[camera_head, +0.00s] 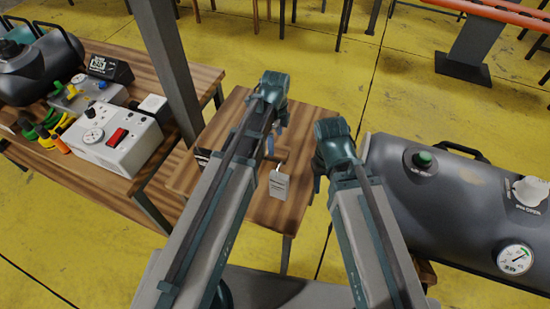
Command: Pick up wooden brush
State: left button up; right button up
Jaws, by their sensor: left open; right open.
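A small table (222,135) with a striped wooden top stands in the middle. A short brown piece, possibly the wooden brush (280,156), lies on it, partly hidden by my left arm. A white printed tag (279,185) is just in front of it. My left arm reaches over the table. Bluish parts of my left gripper (273,138) show beside the arm, close to the brown piece; its jaws are open and it holds nothing that I can see. My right arm ends above the table's right edge, and its gripper is hidden behind the arm.
A dark grey tank (435,205) with a gauge stands close on the right. A wooden workbench (95,188) at the left carries a grey control box (118,148) and another dark tank (40,68). Yellow floor (330,70) is open behind.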

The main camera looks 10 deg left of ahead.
pick_arm(q)
jog(key=shift+f, duration=0.1)
jog(key=f+b, duration=0.5)
jog(key=shift+s+f, duration=0.15)
jog(key=shift+s, duration=0.05)
jog(key=c, duration=1.5)
notch_tip(320, 180, up, 10)
jog(key=p, duration=1)
